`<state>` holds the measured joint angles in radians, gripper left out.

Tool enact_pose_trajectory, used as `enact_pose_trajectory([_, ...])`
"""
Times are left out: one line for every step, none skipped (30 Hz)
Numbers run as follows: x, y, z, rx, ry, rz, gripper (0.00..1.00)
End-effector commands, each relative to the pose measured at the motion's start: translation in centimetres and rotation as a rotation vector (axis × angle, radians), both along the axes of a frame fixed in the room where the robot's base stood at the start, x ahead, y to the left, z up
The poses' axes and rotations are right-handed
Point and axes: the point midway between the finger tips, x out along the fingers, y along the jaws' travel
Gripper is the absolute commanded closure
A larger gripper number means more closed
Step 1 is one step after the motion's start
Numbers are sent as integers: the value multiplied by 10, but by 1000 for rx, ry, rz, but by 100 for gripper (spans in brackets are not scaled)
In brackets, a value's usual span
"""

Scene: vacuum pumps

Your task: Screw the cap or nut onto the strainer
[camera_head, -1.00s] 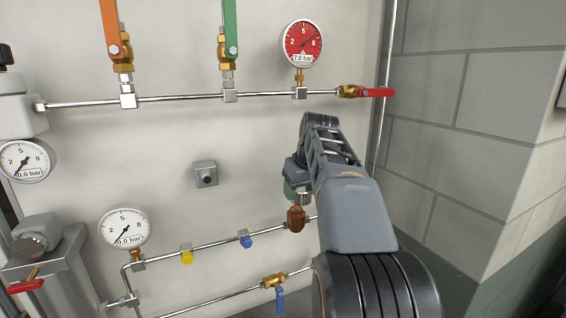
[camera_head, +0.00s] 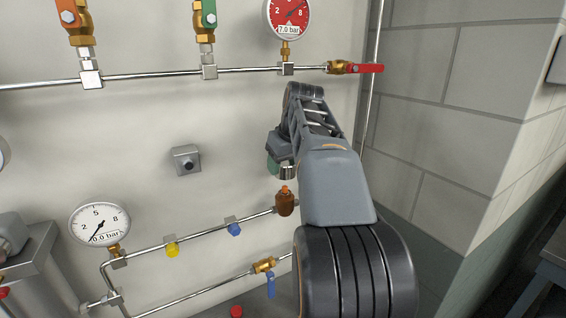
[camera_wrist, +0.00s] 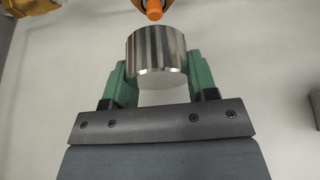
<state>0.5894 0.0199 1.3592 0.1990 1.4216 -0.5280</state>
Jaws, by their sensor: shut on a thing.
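My gripper (camera_head: 280,166) is shut on a shiny metal cylindrical cap (camera_head: 289,172). The wrist view shows the cap (camera_wrist: 157,52) clasped between my green gripper fingers (camera_wrist: 158,75). The brown strainer (camera_head: 286,206) sits on the middle pipe, just below the cap in the head view, with an orange tip pointing up. In the wrist view the orange tip (camera_wrist: 153,10) is at the top edge, beyond the cap. A small gap shows between tip and cap. Most of the strainer is cut off in the wrist view.
A blue-handled valve (camera_head: 270,278) is on the lower pipe, below the strainer. Yellow (camera_head: 172,249) and blue (camera_head: 234,229) plugs are left along the middle pipe. A red-handled valve (camera_head: 358,68) and red gauge (camera_head: 288,14) are above. A block wall (camera_head: 450,130) stands right.

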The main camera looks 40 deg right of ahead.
Motion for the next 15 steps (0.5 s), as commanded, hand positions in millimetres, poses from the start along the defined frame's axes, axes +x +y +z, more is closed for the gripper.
enact_pose_trajectory([0, 0, -9, 0, 0, 1, 71])
enact_pose_trajectory([0, 0, -13, 0, 0, 1, 71])
enact_pose_trajectory([0, 0, -17, 0, 0, 1, 71])
enact_pose_trajectory([0, 1, -20, 0, 0, 1, 71])
enact_pose_trajectory([0, 1, -23, 0, 0, 1, 71])
enact_pose_trajectory([0, 1, -27, 0, 0, 1, 71])
enact_pose_trajectory([0, 1, -30, 0, 0, 1, 71])
enact_pose_trajectory([0, 1, -26, -1, -1, 2, 71])
enact_pose_trajectory([0, 1, -24, -1, -1, 2, 71])
enact_pose_trajectory([0, 1, -25, -1, -1, 2, 71])
enact_pose_trajectory([0, 1, -25, -1, -1, 2, 71])
enact_pose_trajectory([0, 1, -26, -1, 0, 2, 71])
enact_pose_trajectory([0, 1, -26, -1, 0, 2, 71])
enact_pose_trajectory([0, 1, -27, -1, 0, 2, 71])
enact_pose_trajectory([0, 1, -28, -1, 0, 2, 71])
